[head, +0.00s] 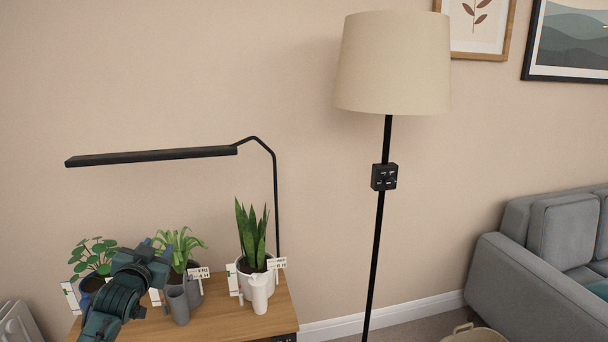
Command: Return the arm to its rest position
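My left gripper (152,250) shows at the lower left, in front of the potted plants on the wooden table. Its arm comes up from the bottom left edge. The fingertips point away from me, and I cannot tell whether they are apart or closed. No held thing shows at it. The gripper partly hides the left plant (92,256) and the middle plant (180,245). My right gripper is not in view.
The wooden table (228,324) also bears a snake plant (252,236), a white vessel (259,294), and a grey vessel (178,305). A black lamp (150,156) reaches above them. A floor lamp (376,235) stands right of the table, and a grey sofa (530,285) farther right.

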